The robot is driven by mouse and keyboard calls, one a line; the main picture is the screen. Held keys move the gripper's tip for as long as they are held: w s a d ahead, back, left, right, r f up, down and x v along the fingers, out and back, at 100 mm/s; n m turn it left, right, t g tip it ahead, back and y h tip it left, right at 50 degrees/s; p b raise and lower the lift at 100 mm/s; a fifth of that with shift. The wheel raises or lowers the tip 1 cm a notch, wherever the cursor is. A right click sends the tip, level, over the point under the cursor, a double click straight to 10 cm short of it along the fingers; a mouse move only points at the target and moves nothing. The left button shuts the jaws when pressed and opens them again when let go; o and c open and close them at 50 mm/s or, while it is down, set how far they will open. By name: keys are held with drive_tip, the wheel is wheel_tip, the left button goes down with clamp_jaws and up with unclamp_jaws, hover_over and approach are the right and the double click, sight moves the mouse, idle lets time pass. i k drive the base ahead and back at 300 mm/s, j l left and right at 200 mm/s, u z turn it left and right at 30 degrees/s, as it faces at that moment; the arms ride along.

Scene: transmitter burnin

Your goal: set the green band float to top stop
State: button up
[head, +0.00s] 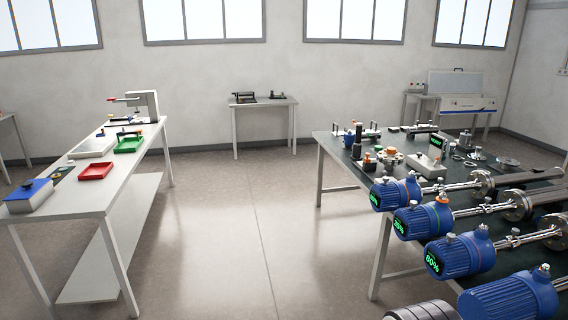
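Several blue transmitters with green displays lie in a row along the right bench (400,290): a far one (397,190), a second (423,220), a third (462,256) and a nearest one (510,299). The third display reads 80%; the farther readings are too small to be sure of, and the nearest display is not visible. Metal stems run right from them to grey cylindrical housings (530,177). I cannot make out a green band or a float on any of them.
Small instruments and a grey box (426,166) crowd the far part of the right bench. A white table (95,197) at left holds a green tray (128,145), a red tray (95,171) and a blue-lidded box (30,195). Open floor (225,235) lies between them.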

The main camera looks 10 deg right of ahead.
sight(488, 211)
drive_tip(key=i+z, duration=0.25)
drive_tip(key=i, duration=0.25)
drive_tip(key=i+j+z, duration=0.25)
drive_tip(key=i, duration=0.25)
drive_tip(key=i+j+z, duration=0.25)
drive_tip(key=i, duration=0.25)
drive_tip(key=i+z, duration=0.4)
drive_tip(key=i+j+z, duration=0.1)
drive_tip(key=z, duration=0.35)
drive_tip(key=i+j+z, duration=0.25)
drive_tip(key=i+z, duration=0.15)
drive_tip(key=i+j+z, duration=0.2)
drive_tip(key=z, duration=0.25)
drive_tip(key=i+j+z, duration=0.15)
drive_tip(key=i+j, duration=0.2)
drive_tip(key=i, duration=0.15)
